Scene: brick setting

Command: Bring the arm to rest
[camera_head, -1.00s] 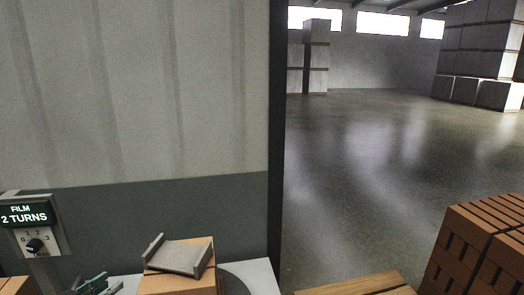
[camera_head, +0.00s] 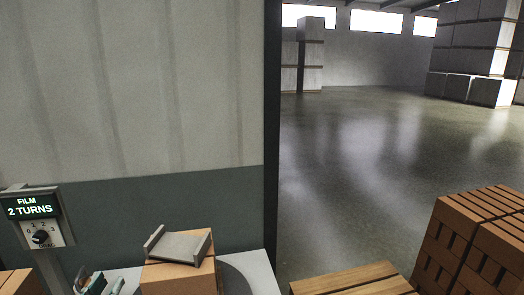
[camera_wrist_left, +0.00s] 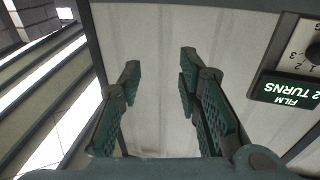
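My left gripper (camera_head: 99,283) shows at the bottom left of the head view, cut off by the frame edge, just right of the dial post. In the left wrist view its two green padded fingers (camera_wrist_left: 160,78) stand apart with nothing between them, against a pale ribbed wall. My right gripper is in neither view.
A dial panel (camera_head: 41,219) reading "FILM 2 TURNS" stands at left. A grey channel-shaped piece (camera_head: 179,247) lies on orange bricks (camera_head: 178,279) right of my left gripper. A brick stack (camera_head: 478,245) and wooden boards (camera_head: 352,279) are at lower right. Open floor lies beyond.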

